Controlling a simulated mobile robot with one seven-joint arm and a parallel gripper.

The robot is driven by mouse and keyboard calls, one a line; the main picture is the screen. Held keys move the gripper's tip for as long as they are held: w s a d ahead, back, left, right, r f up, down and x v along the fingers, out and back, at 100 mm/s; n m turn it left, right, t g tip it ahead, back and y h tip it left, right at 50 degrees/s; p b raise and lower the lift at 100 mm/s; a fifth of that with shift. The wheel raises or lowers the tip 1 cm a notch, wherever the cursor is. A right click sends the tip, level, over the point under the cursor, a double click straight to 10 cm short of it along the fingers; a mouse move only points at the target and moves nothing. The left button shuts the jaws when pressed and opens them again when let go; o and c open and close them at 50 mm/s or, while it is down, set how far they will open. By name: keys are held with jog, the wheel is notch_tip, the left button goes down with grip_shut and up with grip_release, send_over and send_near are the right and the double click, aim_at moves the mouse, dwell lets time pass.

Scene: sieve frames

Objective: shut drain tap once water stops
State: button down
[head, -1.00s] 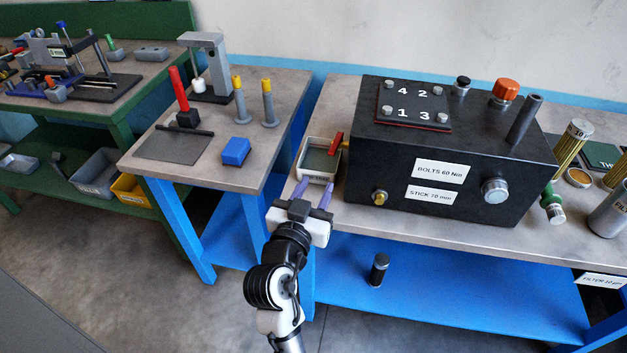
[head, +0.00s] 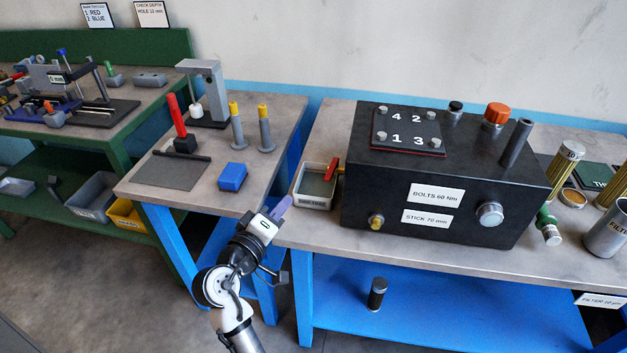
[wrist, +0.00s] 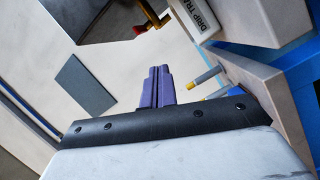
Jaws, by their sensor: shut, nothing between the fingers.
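The drain tap has a red handle (head: 332,169) at the lower left side of the black tank (head: 450,190). The handle stands up at a slant over the tray's right side. The pale drip tray (head: 313,204) stands beneath it with a dark inside; I cannot make out running water. In the wrist view the tray (wrist: 205,15) is at the top, with a bit of the red handle (wrist: 139,29) and brass tap left of it. My gripper (head: 283,205) is shut and empty, below and left of the tray, apart from the tap. Its purple fingers (wrist: 158,72) touch each other.
A left bench holds a blue block (head: 232,177), a red-handled tool (head: 177,118) and two yellow-topped pegs. A silver knob (head: 489,214) and yellow plug (head: 376,220) are on the tank's front. Filters stand at the right. A gap separates the two benches.

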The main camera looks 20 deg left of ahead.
aim_at(332, 171)
jog(key=w+d+n+h+p, duration=0.1)
jog(key=w+d+n+p, duration=0.2)
jog(key=w, duration=0.6)
jog(key=shift+w+r+n+h+p, duration=0.35)
jog(key=shift+n+p, duration=0.25)
jog(key=shift+p, duration=0.2)
jog(key=shift+r, duration=0.1)
